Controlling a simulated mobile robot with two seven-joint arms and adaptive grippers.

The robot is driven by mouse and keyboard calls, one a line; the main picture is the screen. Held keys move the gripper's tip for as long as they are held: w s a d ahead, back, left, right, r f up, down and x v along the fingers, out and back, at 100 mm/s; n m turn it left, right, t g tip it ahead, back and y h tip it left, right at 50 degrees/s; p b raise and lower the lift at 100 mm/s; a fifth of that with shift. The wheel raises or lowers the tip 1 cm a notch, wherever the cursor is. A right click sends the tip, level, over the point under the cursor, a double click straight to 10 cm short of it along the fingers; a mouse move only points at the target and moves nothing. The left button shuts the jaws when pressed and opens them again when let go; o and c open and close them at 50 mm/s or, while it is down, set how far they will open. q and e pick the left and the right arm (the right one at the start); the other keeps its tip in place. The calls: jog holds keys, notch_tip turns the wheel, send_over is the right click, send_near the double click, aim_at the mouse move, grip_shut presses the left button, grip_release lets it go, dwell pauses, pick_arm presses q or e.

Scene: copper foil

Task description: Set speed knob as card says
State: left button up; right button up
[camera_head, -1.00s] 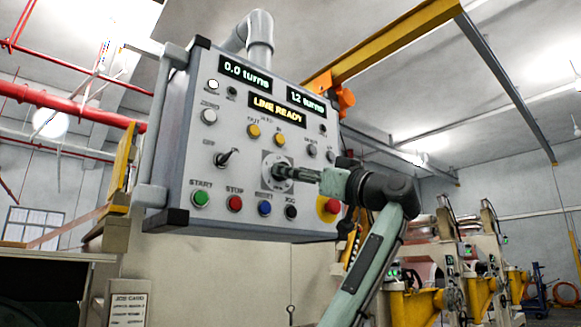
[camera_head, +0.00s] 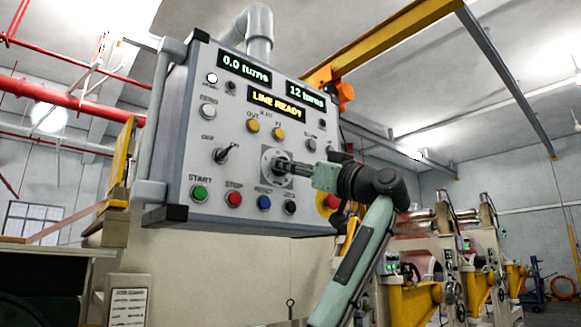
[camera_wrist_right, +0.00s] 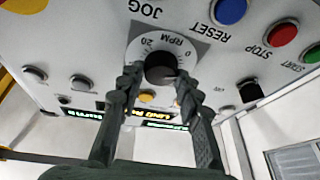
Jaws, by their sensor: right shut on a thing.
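The speed knob is a black round knob (camera_wrist_right: 160,66) on a dial marked RPM, with 0 and 20 at its ends, in the right wrist view. My right gripper (camera_wrist_right: 159,77) has a finger on each side of it and is shut on it. In the head view my right gripper (camera_head: 283,166) reaches the dial plate (camera_head: 267,175) from the right and hides most of the knob. The knob's pointer setting cannot be read. The card (camera_head: 128,306) is at the bottom left, its small print too blurred to read. My left gripper is not in view.
The grey control panel (camera_head: 215,125) carries displays reading 0.0 turns, 12 turns and LINE READY. Close below the dial sit the blue reset button (camera_head: 264,203) and JOG button (camera_head: 289,207). A red button on yellow (camera_head: 330,203) lies near my right wrist.

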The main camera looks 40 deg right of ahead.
jog(key=shift+f+m, duration=0.1)
jog(key=shift+m, duration=0.2)
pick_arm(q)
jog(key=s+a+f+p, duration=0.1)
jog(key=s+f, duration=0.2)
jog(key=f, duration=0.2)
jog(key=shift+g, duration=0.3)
pick_arm(e)
jog(key=m+g+h, duration=0.1)
jog(key=m+h, duration=0.2)
jog(key=m, duration=0.6)
jog(key=m+g+h, duration=0.2)
jog(key=m+h, duration=0.2)
jog(key=m, duration=0.5)
jog(key=a+m+g+h, duration=0.1)
jog(key=m+g+h, duration=0.1)
jog(key=m, duration=0.7)
jog(key=shift+a+r+h, duration=0.1)
jog(key=shift+r+h, duration=0.3)
jog(key=shift+h, duration=0.3)
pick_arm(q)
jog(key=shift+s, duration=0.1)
